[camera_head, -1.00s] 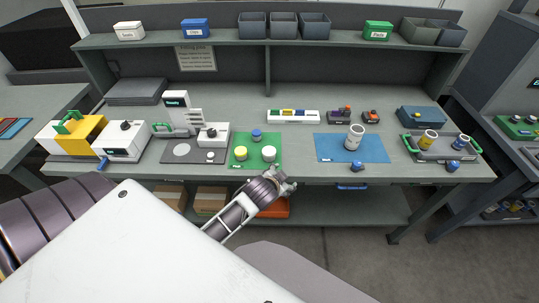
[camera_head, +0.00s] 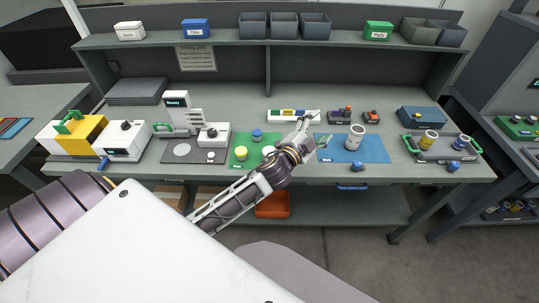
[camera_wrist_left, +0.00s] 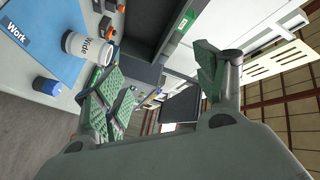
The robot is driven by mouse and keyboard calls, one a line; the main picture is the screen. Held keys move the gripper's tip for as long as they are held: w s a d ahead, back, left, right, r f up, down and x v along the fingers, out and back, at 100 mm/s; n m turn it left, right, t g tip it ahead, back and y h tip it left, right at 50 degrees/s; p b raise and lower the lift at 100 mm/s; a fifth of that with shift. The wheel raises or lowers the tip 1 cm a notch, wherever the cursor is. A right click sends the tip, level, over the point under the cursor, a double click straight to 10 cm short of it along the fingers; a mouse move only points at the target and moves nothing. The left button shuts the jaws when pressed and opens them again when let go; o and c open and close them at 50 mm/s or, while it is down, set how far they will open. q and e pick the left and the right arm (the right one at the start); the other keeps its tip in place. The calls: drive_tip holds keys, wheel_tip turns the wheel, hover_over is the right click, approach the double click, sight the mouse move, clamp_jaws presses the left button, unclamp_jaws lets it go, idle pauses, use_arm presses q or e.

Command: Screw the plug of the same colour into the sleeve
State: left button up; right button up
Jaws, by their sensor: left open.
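A white sleeve (camera_head: 355,137) stands upright on the blue work mat (camera_head: 328,156). In the left wrist view the sleeve (camera_wrist_left: 88,47) shows the word "Wide". A small blue plug (camera_head: 357,167) lies at the mat's front edge; a blue knob shows in the wrist view (camera_wrist_left: 46,86). A yellow plug (camera_head: 241,153), a blue plug (camera_head: 257,134) and a partly hidden white plug (camera_head: 268,150) are on the green mat (camera_head: 240,165). My left gripper (camera_head: 322,128) is open and empty, left of the sleeve and apart from it. My right gripper is out of view.
A grey tray (camera_head: 437,156) with green handles holds two sleeves, yellow-marked and blue-marked, at the right. Another blue plug (camera_head: 453,166) is at its front. A white rack (camera_head: 285,116) and small dark blocks (camera_head: 340,115) stand behind. Machines occupy the left.

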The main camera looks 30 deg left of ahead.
use_arm(q)
drive_tip(key=s+d+r+m+g+h, duration=0.2)
drive_tip(key=d+r+m+g+h, duration=0.25)
drive_tip(key=d+m+h, duration=0.55)
drive_tip(key=s+d+r+m+g+h, duration=0.2)
drive_tip(key=d+r+m+g+h, duration=0.25)
drive_tip(key=m, duration=0.95)
drive_tip(key=s+a+f+m+g+y, duration=0.1)
drive_tip(key=a+f+m+g+y, duration=0.65)
drive_tip(key=f, duration=0.45)
drive_tip(key=a+g+y, duration=0.1)
drive_tip(key=a+y, duration=0.8)
drive_tip(key=a, duration=1.3)
drive_tip(key=shift+w+r+g, duration=0.2)
drive_tip(key=shift+w+g, duration=0.15)
drive_tip(key=shift+w, duration=0.05)
